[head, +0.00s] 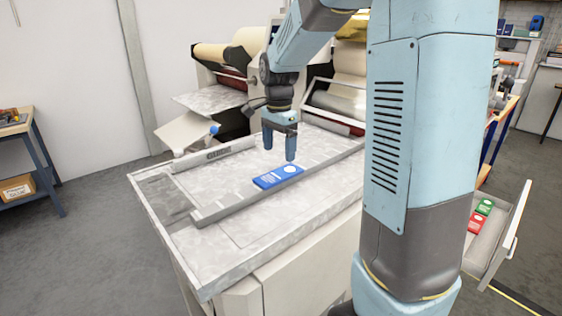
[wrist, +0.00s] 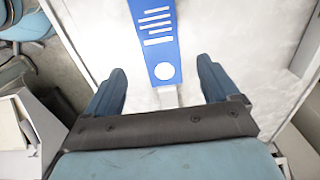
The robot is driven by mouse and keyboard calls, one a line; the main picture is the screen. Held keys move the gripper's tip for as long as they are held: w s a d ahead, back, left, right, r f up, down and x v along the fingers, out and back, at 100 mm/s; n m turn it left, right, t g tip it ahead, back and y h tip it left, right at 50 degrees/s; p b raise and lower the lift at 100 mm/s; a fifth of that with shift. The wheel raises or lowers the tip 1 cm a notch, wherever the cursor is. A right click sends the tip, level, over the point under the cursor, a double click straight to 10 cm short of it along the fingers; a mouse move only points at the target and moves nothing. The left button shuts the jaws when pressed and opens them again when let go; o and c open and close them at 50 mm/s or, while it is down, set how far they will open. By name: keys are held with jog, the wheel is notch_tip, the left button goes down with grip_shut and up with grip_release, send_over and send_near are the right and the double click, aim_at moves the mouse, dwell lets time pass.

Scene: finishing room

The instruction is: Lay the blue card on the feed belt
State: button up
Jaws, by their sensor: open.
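The blue card (head: 278,176), with white markings, lies flat on the light feed belt (head: 235,180) of the machine, close to the long front guide rail. The card also shows in the wrist view (wrist: 158,40), with its white disc end nearest me. My gripper (head: 279,152) points down just above and behind the card in the head view. In the wrist view my gripper (wrist: 160,85) has its two fingers apart with nothing between them, and the card's near end lies just ahead of the gap. The card is apart from both fingers.
A drawer (head: 486,245) at the right holds a green card (head: 485,207) and a red card (head: 475,224). Rollers and a raised frame stand behind the belt. A guide bar (head: 215,154) lies along the belt's back left. The belt's front left is clear.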

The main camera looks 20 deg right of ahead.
jog(key=s+r+n+t, duration=0.3)
jog(key=s+r+n, duration=0.5)
jog(key=s, duration=0.5)
jog(key=s+n+t, duration=0.2)
jog(key=s+n, duration=0.3)
jog(key=s, duration=0.7)
jog(key=shift+d+f+n+t, duration=0.2)
jog(key=shift+d+n+t, duration=0.1)
jog(key=shift+d, duration=0.05)
jog(key=shift+c, duration=0.2)
